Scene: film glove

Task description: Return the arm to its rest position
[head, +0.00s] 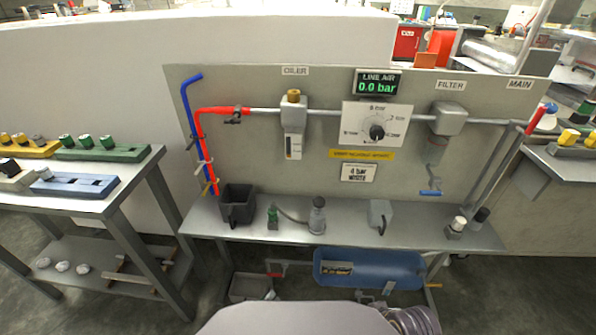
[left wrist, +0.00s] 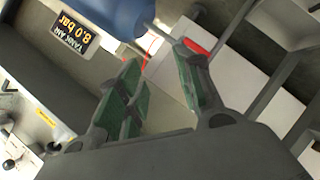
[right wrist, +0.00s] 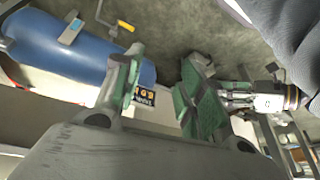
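My left gripper (left wrist: 158,62) shows in the left wrist view with its two green-padded fingers apart and nothing between them. A blue tank (left wrist: 110,14) and a red part lie beyond its fingertips. My right gripper (right wrist: 166,60) shows in the right wrist view, also with its green-padded fingers apart and empty. The blue tank (right wrist: 60,48) is beyond it on the left, with a yellow-handled valve (right wrist: 125,26) near the top. I cannot make out either gripper clearly in the head view.
A grey bench (head: 345,228) with a back panel carries a black bin (head: 237,208) and small fittings. The blue tank (head: 368,268) sits below it. A side table (head: 90,207) stands left and another bench right. Open floor lies between the left table and the bench.

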